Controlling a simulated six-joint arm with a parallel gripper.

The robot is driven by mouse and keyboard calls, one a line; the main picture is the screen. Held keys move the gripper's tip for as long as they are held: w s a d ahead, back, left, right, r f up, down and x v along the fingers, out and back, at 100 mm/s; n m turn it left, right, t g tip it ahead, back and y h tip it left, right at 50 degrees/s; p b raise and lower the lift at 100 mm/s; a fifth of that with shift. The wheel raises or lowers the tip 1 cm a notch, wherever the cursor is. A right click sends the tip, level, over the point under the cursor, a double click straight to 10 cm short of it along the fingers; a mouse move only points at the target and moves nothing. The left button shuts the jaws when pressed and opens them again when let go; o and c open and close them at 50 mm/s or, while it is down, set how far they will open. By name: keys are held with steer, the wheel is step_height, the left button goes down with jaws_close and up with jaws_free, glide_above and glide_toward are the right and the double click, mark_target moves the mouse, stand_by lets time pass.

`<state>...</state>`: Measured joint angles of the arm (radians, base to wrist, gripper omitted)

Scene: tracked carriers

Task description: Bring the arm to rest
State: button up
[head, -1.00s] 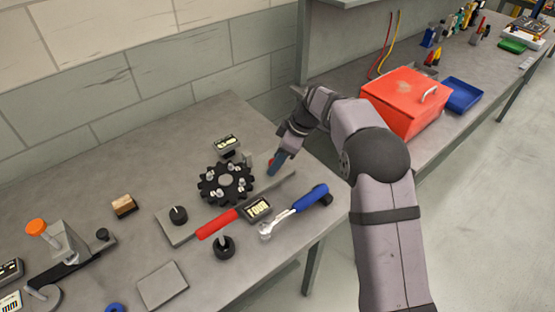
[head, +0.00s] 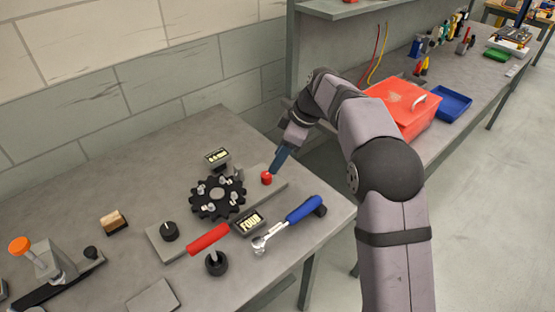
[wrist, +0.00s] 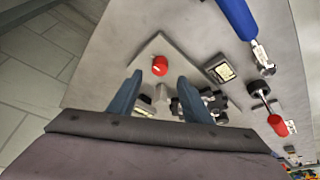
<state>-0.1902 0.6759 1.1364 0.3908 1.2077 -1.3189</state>
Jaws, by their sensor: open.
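My gripper (head: 278,160) is above the right end of a grey plate on the near bench in the head view. Its blue fingers (wrist: 154,95) are spread apart and empty in the wrist view. A small red knob (head: 266,178) stands on the plate just below the fingertips in the head view. In the wrist view the red knob (wrist: 160,66) lies beyond the fingertips, with a visible gap to them.
A black toothed wheel (head: 217,196) with several metal pegs sits left of the red knob. A blue-handled ratchet (head: 303,208), a red-handled tool (head: 208,239) and a display marked FOUR (head: 247,223) lie nearer.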

stand_by(0.3)
steer(key=s+d+f+m+h+p, duration=0.2)
steer(key=s+d+m, duration=0.6)
steer(key=s, duration=0.7)
steer(key=s+d+f+m+h+p, duration=0.2)
steer(key=s+d+f+m, duration=0.1)
steer(key=s+d+m, duration=0.5)
steer(key=s+d, duration=0.3)
steer(key=s, duration=0.4)
steer(key=shift+s+d+f+g, duration=0.15)
steer(key=shift+g, duration=0.25)
